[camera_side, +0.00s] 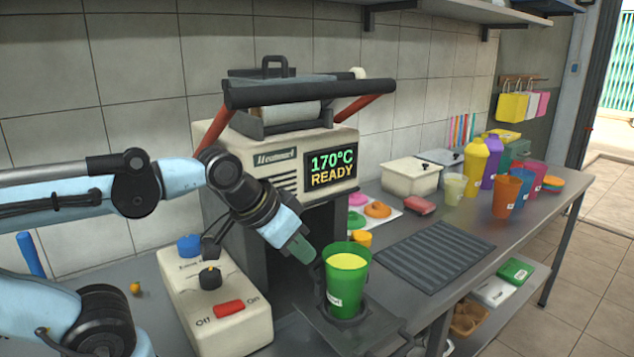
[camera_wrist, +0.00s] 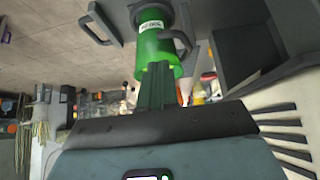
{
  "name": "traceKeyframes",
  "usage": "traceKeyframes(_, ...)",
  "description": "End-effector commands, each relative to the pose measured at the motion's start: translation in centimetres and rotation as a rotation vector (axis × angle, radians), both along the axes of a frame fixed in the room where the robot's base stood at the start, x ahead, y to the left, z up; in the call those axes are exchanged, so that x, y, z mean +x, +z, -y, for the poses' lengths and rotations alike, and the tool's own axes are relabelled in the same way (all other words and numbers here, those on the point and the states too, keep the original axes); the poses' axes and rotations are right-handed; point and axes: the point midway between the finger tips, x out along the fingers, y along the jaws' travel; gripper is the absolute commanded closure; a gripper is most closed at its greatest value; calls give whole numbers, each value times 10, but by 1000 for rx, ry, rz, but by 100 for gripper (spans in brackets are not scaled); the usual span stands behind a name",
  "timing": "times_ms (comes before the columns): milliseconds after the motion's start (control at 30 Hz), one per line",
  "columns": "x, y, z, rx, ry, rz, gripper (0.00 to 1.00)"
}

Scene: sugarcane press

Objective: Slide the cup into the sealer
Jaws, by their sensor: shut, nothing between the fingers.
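The green cup (camera_side: 347,285), filled with yellow liquid, stands upright in the holder of the pulled-out drawer tray (camera_side: 372,328), in front of the sealer (camera_side: 290,150). The sealer's display reads 170°C READY, and its dark opening is behind and to the left of the cup. My gripper (camera_side: 305,252) is shut and empty, angled down beside the cup's left side near the rim. In the wrist view the shut fingers (camera_wrist: 157,84) point at the cup (camera_wrist: 156,52), whose white label shows. I cannot tell whether the fingertips touch the cup.
A control box (camera_side: 215,305) with a red switch and knobs stands left of the tray. A dark ribbed mat (camera_side: 435,255) lies to the right. Farther right are several coloured cups and bottles, including an orange cup (camera_side: 507,195). A white container (camera_side: 410,177) stands behind the mat.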

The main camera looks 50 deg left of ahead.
Motion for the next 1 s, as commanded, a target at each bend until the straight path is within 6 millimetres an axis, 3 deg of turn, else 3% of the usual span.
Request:
traceKeyframes(33,-1,8,0,0,0,0,100)
traceKeyframes(467,25,14,42,82,2,-170,100)
traceKeyframes(800,59,14,118,278,105,-254,100)
traceKeyframes(1000,66,9,168,383,194,-214,100)
